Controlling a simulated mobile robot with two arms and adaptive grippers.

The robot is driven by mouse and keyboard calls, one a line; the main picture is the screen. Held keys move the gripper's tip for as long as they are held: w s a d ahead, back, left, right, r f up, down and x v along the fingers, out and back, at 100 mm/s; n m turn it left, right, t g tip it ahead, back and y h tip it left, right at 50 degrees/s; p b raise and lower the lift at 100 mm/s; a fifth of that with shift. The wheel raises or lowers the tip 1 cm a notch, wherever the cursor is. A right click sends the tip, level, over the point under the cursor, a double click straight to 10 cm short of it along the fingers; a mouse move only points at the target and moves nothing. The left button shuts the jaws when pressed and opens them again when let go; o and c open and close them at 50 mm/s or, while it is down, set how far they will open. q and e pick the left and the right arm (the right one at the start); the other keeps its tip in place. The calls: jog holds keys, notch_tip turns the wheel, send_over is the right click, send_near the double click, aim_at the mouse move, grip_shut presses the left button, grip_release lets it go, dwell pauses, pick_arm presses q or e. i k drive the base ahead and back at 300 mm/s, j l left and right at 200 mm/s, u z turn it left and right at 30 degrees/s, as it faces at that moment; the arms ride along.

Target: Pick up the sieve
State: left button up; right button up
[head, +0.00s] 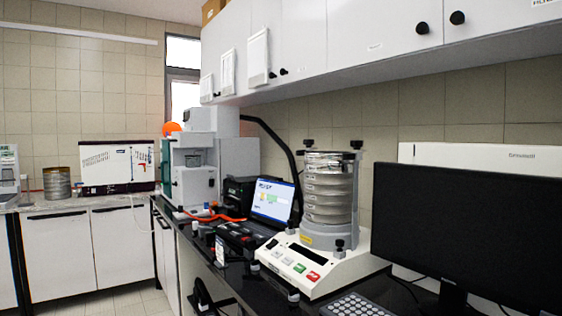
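A stack of several round metal sieves (328,190) stands upright on the white sieve shaker (312,262) on the dark counter, right of the middle. Clamp rods with black knobs flank the stack. A separate round metal cylinder that looks like a sieve stack (57,183) stands on the far left counter. Neither of my grippers shows in the head view.
A black monitor (468,238) stands close on the right, with a keyboard (357,305) in front. A laptop (270,203) and a boxy lab machine (193,172) stand left of the shaker. Wall cabinets (375,40) hang above. Floor (135,302) shows at the lower left.

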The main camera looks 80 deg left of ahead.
aim_at(329, 157)
jog(key=j+u, duration=0.1)
jog(key=u, duration=0.35)
jog(key=i+j+u, duration=0.1)
jog(key=u, duration=0.4)
jog(key=j+u, duration=0.1)
jog(key=u, duration=0.35)
jog(key=i+u, duration=0.15)
jog(key=u, duration=0.35)
jog(key=i+u, duration=0.1)
jog(key=u, duration=0.35)
jog(key=i+u, duration=0.1)
jog(key=z, duration=3.2)
jog(key=j+u, duration=0.1)
jog(key=u, duration=3.15)
jog(key=z, duration=0.2)
